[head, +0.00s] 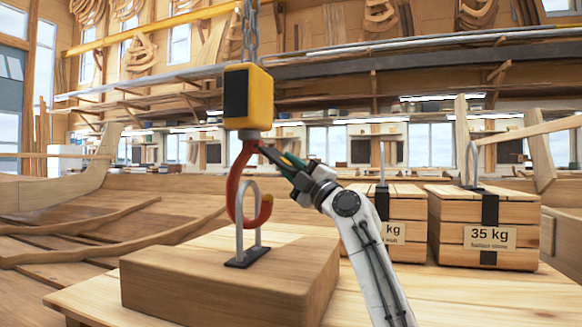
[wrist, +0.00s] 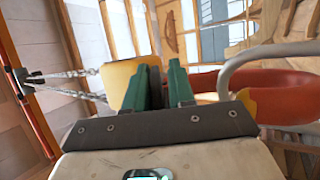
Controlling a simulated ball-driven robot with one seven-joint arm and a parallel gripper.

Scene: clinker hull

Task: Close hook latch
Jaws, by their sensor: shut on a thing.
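The orange-red hook (head: 232,190) hangs below a yellow hoist block (head: 262,100). Its curved bottom passes through the grey metal eye (head: 240,240) on a wooden block (head: 225,280). My gripper (head: 264,149) reaches in from the right, its green fingertips at the hook's upper neck, just under the hoist block. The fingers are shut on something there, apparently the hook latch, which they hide. In the wrist view my gripper (wrist: 163,75) points at the yellow block (wrist: 122,80). The hook (wrist: 280,98) and grey eye (wrist: 232,72) show at right; a small yellow piece shows beside them.
Two wooden crates stand right of my arm; the right one (head: 485,228) reads 35 kg. A chain (head: 250,30) runs up from the hoist block. The wooden block sits on a planked bench (head: 420,295). Curved hull timbers (head: 80,220) lie at left.

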